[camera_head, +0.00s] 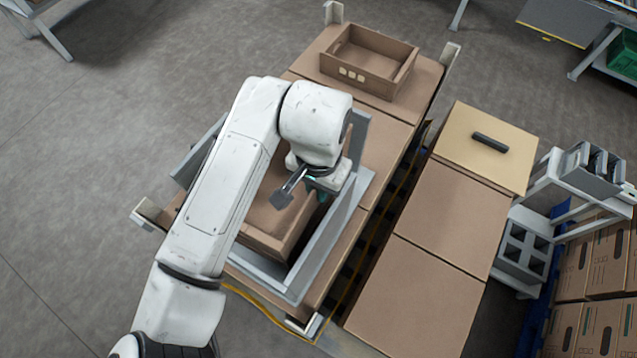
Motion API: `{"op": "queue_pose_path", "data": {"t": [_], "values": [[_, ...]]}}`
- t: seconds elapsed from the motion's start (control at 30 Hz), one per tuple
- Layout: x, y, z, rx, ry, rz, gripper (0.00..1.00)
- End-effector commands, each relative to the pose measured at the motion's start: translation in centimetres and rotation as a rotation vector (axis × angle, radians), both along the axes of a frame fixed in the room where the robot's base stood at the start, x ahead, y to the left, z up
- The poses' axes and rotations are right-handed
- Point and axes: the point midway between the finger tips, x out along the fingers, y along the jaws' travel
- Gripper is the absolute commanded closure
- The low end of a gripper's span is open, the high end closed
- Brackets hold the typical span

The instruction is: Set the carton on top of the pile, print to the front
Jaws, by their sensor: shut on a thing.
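A brown open-topped carton (262,222) lies inside a grey angled frame on the bench, partly hidden by my arm. The print on this carton cannot be seen. A pile of brown cartons (605,262) with dark print on their faces stands at the right edge, cut off by the picture.
The grey frame (348,232) surrounds the carton. Another open carton (385,78) with pale marks stands at the bench's far end. A grey rack (525,243) stands before the pile.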

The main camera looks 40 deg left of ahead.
Motion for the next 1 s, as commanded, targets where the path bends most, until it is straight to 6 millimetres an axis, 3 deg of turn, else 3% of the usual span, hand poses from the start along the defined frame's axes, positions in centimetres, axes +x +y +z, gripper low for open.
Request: {"op": "queue_pose_path", "data": {"t": [0.17, 0.2, 0.5, 0.67, 0.83, 1.0], "values": [[0.01, 0.0, -0.35, 0.0, 0.0, 0.0, 1.0], [0.01, 0.0, -0.33, 0.0, -0.001, 0.0, 0.87], [0.01, -0.01, -0.31, 0.0, 0.0, 0.0, 0.6], [0.01, -0.02, -0.31, 0.0, 0.0, 0.0, 0.6], [0.01, -0.03, -0.34, -0.001, 0.0, 0.0, 0.76], [0.01, -0.03, -0.33, -0.001, 0.0, 0.0, 0.77]]}}
